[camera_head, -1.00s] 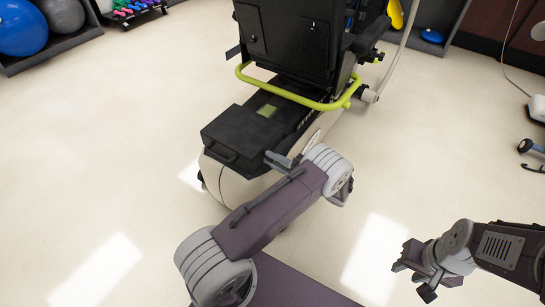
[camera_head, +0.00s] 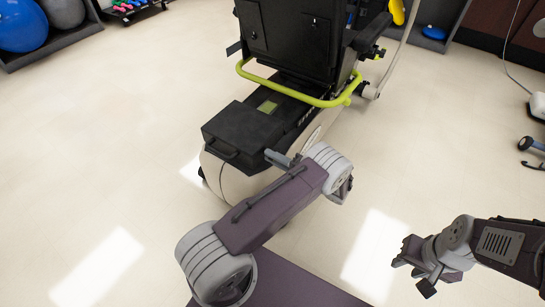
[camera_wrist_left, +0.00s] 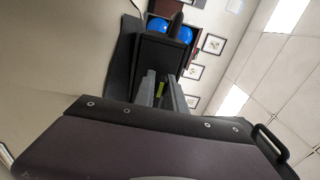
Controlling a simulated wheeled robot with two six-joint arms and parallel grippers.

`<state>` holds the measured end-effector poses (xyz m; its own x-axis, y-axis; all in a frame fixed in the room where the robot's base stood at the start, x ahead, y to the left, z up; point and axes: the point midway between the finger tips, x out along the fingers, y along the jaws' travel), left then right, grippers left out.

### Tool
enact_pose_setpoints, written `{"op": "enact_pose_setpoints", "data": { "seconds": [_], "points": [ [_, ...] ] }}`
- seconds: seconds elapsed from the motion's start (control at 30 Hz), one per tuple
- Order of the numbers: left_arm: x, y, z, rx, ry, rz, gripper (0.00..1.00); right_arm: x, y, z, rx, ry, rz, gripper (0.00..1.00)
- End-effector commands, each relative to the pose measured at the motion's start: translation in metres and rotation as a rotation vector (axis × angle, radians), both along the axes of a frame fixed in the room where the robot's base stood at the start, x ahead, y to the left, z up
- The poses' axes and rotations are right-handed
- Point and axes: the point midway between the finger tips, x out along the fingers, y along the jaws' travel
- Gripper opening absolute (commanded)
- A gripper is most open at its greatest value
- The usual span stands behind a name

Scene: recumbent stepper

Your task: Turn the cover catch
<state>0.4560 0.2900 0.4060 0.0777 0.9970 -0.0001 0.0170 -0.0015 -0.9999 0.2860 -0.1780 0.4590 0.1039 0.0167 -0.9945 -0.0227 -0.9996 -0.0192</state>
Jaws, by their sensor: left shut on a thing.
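The black box-shaped cover (camera_head: 243,134) sits on the rear of the stepper, with a handle on its near side. My left gripper (camera_head: 279,158) is at the cover's near right corner. The cover catch is hidden there in the head view, behind my gripper. In the left wrist view my left gripper (camera_wrist_left: 164,98) has its two grey fingers close together around something small, with a yellow-green strip showing between them. I cannot make out the catch's angle. My right gripper (camera_head: 428,268) is open and empty, low over the floor at the right, away from the stepper.
A lime-green bar (camera_head: 300,97) curves around the back of the stepper's black seat (camera_head: 290,40), beyond the cover. Open floor (camera_head: 90,160) lies to the left.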

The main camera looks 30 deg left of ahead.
Motion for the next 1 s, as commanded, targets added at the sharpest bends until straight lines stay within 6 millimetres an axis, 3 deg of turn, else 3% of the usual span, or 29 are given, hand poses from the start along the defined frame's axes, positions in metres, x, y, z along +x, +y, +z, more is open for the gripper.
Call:
{"op": "enact_pose_setpoints", "data": {
  "seconds": [0.23,0.27,0.3,0.33,0.67,1.0],
  "points": [
    [0.000,-0.001,-0.001,-0.002,0.001,-0.003,0.00,0.000,0.000,0.000,0.000,0.000,0.000,0.36],
    [0.000,-0.001,-0.001,-0.002,0.001,-0.002,0.24,0.000,0.000,0.000,0.000,0.000,0.000,0.36],
    [0.000,-0.001,-0.001,-0.002,0.001,-0.002,0.35,0.000,0.000,0.000,0.000,0.000,0.000,0.36],
    [0.000,-0.001,-0.001,-0.001,0.001,-0.002,0.36,0.000,0.000,0.000,0.000,0.000,0.000,0.36],
    [0.000,-0.004,0.001,0.000,0.002,-0.002,0.36,0.000,0.000,0.003,0.000,0.000,0.000,0.36],
    [-0.005,-0.073,0.001,-0.002,0.000,-0.005,0.36,0.000,0.000,0.025,0.000,0.000,0.000,0.36]
  ]
}}
